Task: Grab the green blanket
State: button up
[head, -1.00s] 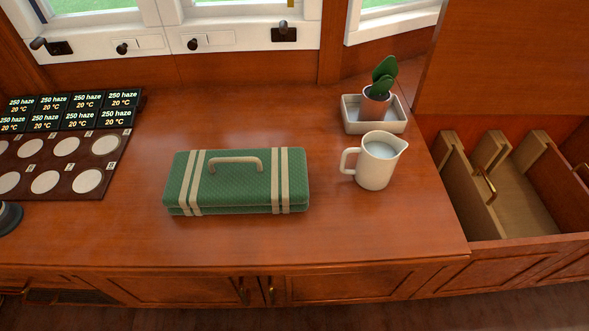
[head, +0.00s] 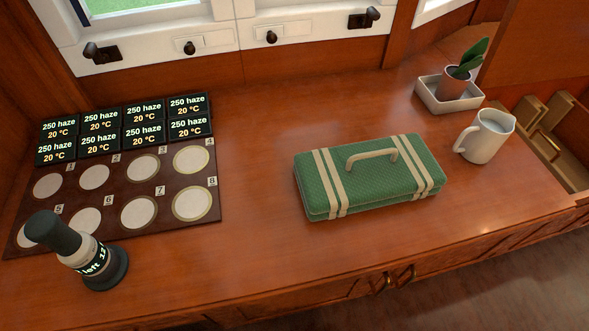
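The green blanket (head: 368,181) lies on the wooden counter, right of the middle of the head view. It is a flat, box-shaped green bundle with two pairs of cream bands around it. A beige handle (head: 371,156) arches over its top. Nothing touches it from above and it is fully in view. My gripper is not in view.
A dark board with numbered pale discs (head: 139,212) and several small displays (head: 143,109) is at the left. A black-and-white stamp-like tool (head: 79,252) stands at the front left. A white pitcher (head: 484,139) and a potted plant in a tray (head: 445,103) are at the right.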

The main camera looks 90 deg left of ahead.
aim_at(340, 182)
jog(key=k, duration=0.9)
jog(key=u, duration=1)
